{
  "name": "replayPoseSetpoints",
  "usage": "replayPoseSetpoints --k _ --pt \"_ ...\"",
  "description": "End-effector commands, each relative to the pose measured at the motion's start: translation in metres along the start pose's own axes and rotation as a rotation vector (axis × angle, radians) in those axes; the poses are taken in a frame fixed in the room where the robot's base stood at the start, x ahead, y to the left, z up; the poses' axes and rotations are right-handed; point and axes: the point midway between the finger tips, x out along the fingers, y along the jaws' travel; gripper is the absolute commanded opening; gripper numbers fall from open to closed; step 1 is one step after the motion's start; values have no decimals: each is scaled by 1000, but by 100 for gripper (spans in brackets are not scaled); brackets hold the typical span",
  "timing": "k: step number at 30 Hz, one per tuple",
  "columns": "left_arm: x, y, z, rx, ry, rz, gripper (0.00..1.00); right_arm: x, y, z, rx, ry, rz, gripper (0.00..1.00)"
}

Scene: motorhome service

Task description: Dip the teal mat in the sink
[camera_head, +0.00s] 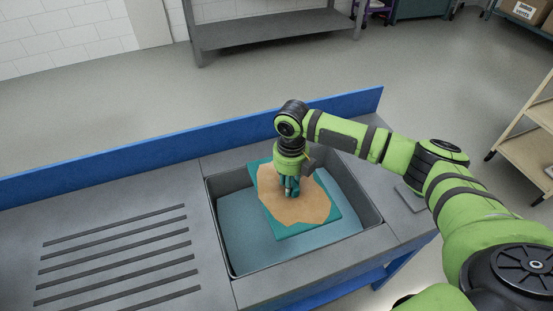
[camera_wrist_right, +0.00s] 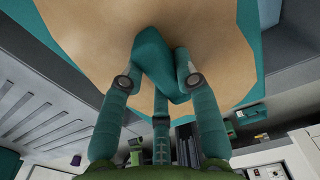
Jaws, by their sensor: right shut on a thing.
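The teal mat (camera_head: 289,235) is a flat sheet with a large irregular tan patch (camera_head: 303,208) on its upper face. In the head view it is over the sink (camera_head: 233,269), inside the outline of the rim, with blue-green water (camera_head: 237,235) around it. I cannot tell whether it touches the water. My right gripper (camera_head: 291,191) points down at the mat's middle. My left gripper is out of view.
A grey counter with dark drain grooves (camera_head: 115,256) lies left of the sink. A blue back panel (camera_head: 150,158) runs behind it. A small grey flat piece (camera_head: 410,197) lies right of the sink. A grey shelf (camera_head: 270,28) and a wooden rack (camera_head: 530,150) stand beyond, with open floor between.

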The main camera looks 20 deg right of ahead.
Motion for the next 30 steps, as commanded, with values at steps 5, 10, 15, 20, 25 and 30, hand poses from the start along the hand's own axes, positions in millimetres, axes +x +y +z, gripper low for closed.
replayPoseSetpoints --k 5,10,15,20,25,30 --pt "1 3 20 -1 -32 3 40 2 0 0 0 1 0 0" --pt "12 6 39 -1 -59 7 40 14 0 0 1 0 0 0" --pt "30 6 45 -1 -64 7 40 29 0 0 1 0 -1 0" --pt "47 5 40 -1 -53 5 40 43 0 0 1 -1 -1 0" --pt "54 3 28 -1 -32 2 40 57 0 -1 1 1 -1 0" --pt "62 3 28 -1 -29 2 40 74 0 -1 1 1 -2 0"
